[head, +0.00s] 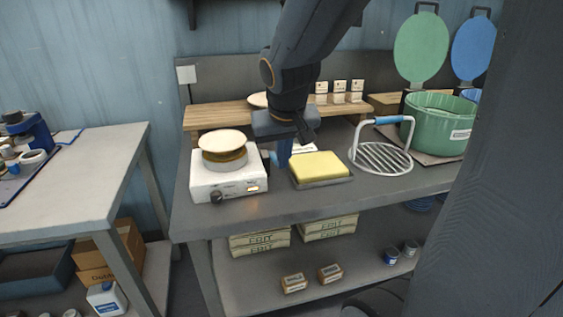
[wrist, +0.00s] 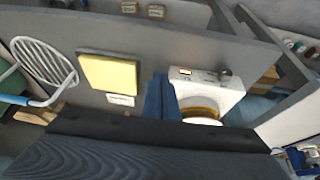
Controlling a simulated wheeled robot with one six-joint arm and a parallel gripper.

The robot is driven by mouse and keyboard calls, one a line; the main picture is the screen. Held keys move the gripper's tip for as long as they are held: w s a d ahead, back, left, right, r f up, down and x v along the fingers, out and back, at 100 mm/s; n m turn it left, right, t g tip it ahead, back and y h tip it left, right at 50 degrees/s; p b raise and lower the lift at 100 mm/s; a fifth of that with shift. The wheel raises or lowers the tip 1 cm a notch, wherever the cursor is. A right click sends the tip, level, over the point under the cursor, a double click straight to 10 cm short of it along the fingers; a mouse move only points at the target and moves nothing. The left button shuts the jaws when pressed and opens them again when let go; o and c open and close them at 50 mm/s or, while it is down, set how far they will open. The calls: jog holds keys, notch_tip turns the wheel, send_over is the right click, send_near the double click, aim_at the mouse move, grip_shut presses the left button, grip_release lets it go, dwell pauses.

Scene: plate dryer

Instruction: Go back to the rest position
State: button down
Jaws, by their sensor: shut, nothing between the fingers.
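My gripper (head: 284,156) hangs from the arm above the grey table, between the white heater and the yellow sponge. Its blue fingers (wrist: 160,95) are together with nothing between them, and they point away from the wrist camera. The white heater (head: 230,187) stands left of the gripper, with a pale round plate (head: 221,141) on its brown and grey round top. The yellow sponge block (head: 320,165) lies on a dark tray right of the gripper. In the wrist view the sponge (wrist: 110,73) is left of the fingers and the heater (wrist: 207,90) right.
A wire rack with a blue handle (head: 380,157) and a green pot (head: 438,124) stand to the right. A wooden shelf (head: 222,115) with small cards lies behind the arm. A side table (head: 75,190) is at the left. The table's front strip is clear.

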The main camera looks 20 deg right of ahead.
jog(key=shift+s+a+r, duration=0.1)
jog(key=shift+s+r, duration=0.15)
jog(key=shift+f, duration=0.1)
jog(key=s+a+f+n+g, duration=0.1)
jog(key=s+a+f+g, duration=0.1)
jog(key=s+f, duration=0.3)
jog(key=s+a+f+n+g+y, duration=0.1)
jog(key=s+a+f+g, duration=0.1)
jog(key=s+a+f, duration=0.2)
notch_tip(320, 180, down, 2)
jog(key=s, duration=0.2)
jog(key=shift+s+a+f+y, duration=0.2)
jog(key=shift+s+a+y, duration=0.1)
jog(key=shift+s, duration=0.05)
